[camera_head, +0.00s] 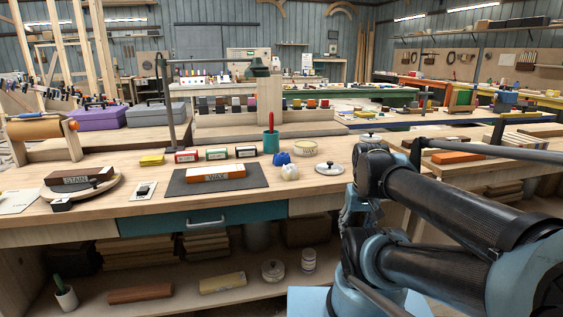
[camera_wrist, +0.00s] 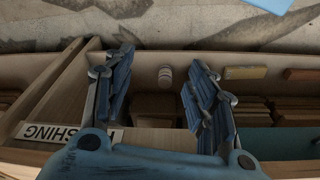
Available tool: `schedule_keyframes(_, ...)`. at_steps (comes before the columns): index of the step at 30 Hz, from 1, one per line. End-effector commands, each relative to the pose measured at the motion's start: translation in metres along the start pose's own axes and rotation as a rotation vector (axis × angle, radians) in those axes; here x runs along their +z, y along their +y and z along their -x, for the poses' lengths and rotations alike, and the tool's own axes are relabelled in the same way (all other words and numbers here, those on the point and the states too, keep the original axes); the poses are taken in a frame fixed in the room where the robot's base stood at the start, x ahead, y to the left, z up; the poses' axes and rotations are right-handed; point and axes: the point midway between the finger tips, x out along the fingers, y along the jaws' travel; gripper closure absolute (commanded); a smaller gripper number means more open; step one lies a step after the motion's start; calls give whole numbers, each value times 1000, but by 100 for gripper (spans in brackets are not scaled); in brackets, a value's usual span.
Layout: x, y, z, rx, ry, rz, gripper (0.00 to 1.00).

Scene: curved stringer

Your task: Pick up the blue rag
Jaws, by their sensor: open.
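The blue rag (camera_head: 282,159) is a small crumpled blue lump on the wooden workbench (camera_head: 120,212), in the middle of the head view. It lies just behind a similar white crumpled lump (camera_head: 290,172). In the wrist view my gripper (camera_wrist: 160,62) is open, its two blue fingers wide apart with nothing held between them. It faces the bench's lower shelf and the floor. The rag is not in the wrist view. My arm fills the right of the head view, to the right of the rag; my fingers cannot be made out there.
A teal cup (camera_head: 271,142) with a red-handled tool stands left of the rag. A tin (camera_head: 305,148) and a round lid (camera_head: 329,168) are to its right. A WAX block (camera_head: 216,173) lies on a dark mat (camera_head: 180,187). A teal drawer (camera_head: 165,219) is below.

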Motion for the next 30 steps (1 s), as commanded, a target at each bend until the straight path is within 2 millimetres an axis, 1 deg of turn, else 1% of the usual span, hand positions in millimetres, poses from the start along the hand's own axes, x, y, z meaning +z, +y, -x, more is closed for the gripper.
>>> schedule_keyframes(1,-3,-1,3,-1,3,4,28)
schedule_keyframes(3,-15,-3,12,-2,8,12,14)
schedule_keyframes(5,-30,-4,22,-3,15,20,14)
schedule_keyframes(8,-61,-10,43,-6,30,41,14)
schedule_keyframes(12,-111,-26,72,-13,56,74,14)
schedule_keyframes(14,-133,-34,83,-16,65,86,14)
schedule_keyframes(18,-184,-56,106,-24,91,118,14)
schedule_keyframes(23,-242,-88,128,-36,119,153,14)
schedule_keyframes(27,-291,-122,142,-49,143,182,14)
schedule_keyframes(30,-323,-147,150,-58,159,203,14)
